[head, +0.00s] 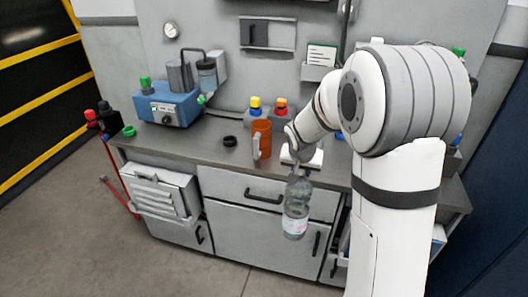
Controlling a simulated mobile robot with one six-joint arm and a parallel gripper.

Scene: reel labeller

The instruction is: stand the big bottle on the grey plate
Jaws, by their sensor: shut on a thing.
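The big bottle (296,211), clear with a pale label, hangs upright in the head view in front of the counter's drawers. My gripper (298,173) is shut on its top end, near the counter's front edge. The fingertips are small and partly merge with the bottle's neck. I cannot make out a separate grey plate; my arm covers the right part of the counter.
A blue machine (168,106) stands at the left.

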